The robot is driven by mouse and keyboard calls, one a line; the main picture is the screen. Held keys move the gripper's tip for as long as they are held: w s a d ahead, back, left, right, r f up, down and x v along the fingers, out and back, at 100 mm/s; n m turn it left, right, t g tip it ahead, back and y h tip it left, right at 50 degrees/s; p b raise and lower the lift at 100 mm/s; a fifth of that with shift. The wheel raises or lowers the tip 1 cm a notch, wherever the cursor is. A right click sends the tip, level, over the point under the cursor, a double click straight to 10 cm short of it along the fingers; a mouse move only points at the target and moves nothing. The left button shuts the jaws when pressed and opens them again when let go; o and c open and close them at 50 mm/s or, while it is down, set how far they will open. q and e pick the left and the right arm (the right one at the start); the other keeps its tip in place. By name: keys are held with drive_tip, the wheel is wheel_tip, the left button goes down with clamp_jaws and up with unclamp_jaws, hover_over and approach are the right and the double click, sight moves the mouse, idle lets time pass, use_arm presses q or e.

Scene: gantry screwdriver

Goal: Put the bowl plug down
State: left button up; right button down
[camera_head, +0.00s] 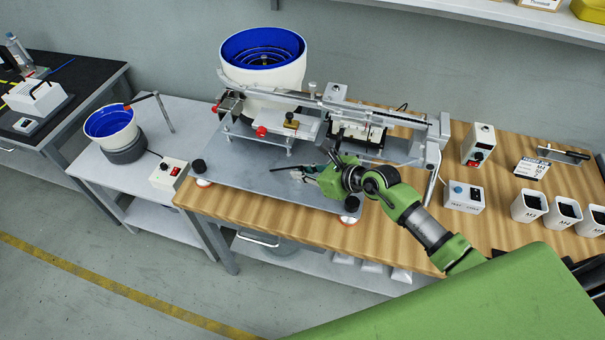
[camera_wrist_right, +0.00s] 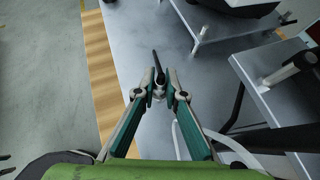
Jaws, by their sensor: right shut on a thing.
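The bowl plug (camera_wrist_right: 156,63) is a small dark, slim piece. In the right wrist view it sticks out forward from between the fingertips of my right gripper (camera_wrist_right: 159,88). In the head view my right gripper (camera_head: 304,173) is over the front part of the grey metal plate (camera_head: 240,172) of the gantry station, with a thin dark piece showing at its tips. The gripper is shut on the plug. I cannot tell whether the plug touches the plate. My left gripper is not in view.
A large white feeder bowl with blue inside (camera_head: 262,62) and a gantry rail (camera_head: 375,112) stand behind my gripper. A smaller bowl (camera_head: 110,124) and a switch box (camera_head: 168,173) sit on the left table. Control boxes (camera_head: 464,197) and labelled bins (camera_head: 528,207) stand at right.

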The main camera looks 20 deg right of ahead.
drive_tip(key=shift+f, duration=0.8)
drive_tip(key=shift+f+b, duration=0.3)
drive_tip(key=shift+f, duration=0.1)
drive_tip(key=c, duration=2.1)
unclamp_jaws()
